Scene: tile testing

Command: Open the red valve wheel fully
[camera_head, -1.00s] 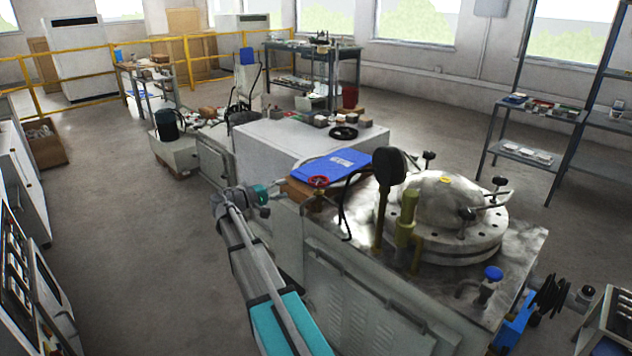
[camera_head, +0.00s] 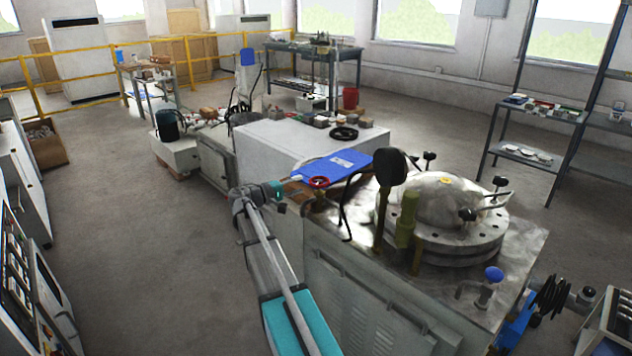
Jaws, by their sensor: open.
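The red valve wheel (camera_head: 319,182) is a small ring on the near left corner of the machine's metal top, in front of the blue folder-like sheet. My gripper (camera_head: 284,200) is at the end of my grey and teal arm, just left of the wheel. It looks small and dark from here, and its fingers are hard to make out. It appears apart from the wheel, with nothing seen between its fingers.
A blue flat sheet (camera_head: 333,166) lies behind the wheel. A black upright gauge (camera_head: 390,168) and a domed metal lid (camera_head: 445,205) stand to the right. A black handwheel (camera_head: 344,133) lies on the white cabinet behind. Open floor (camera_head: 130,260) is on the left.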

